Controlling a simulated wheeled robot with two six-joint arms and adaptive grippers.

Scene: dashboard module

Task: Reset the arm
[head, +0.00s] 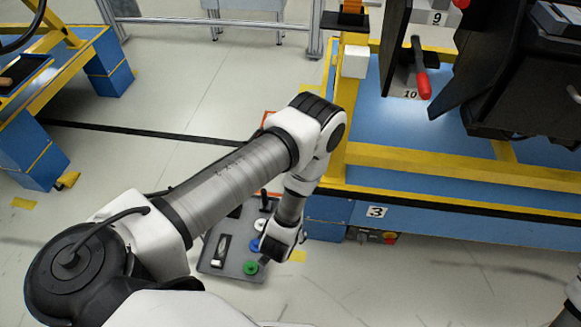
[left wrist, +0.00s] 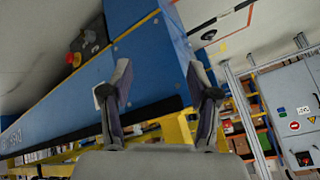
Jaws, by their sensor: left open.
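My left arm (head: 235,178) comes in from the lower left of the head view and bends down at its elbow. Its wrist (head: 277,243) hangs low in front of the blue-and-yellow workbench, over a grey control panel (head: 225,255). The left gripper's fingers are not clear in the head view. In the left wrist view the left gripper (left wrist: 161,92) is open, its two fingers apart with nothing held between them. The blue bench side (left wrist: 150,50) shows behind the fingers. My right gripper is not in view.
The workbench (head: 430,172) fills the right side, with a black dashboard module (head: 495,75) and a red-handled clamp (head: 421,80) above it. The panel has green, blue and white buttons. Another blue bench (head: 30,150) stands at left. Open floor (head: 165,95) lies between.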

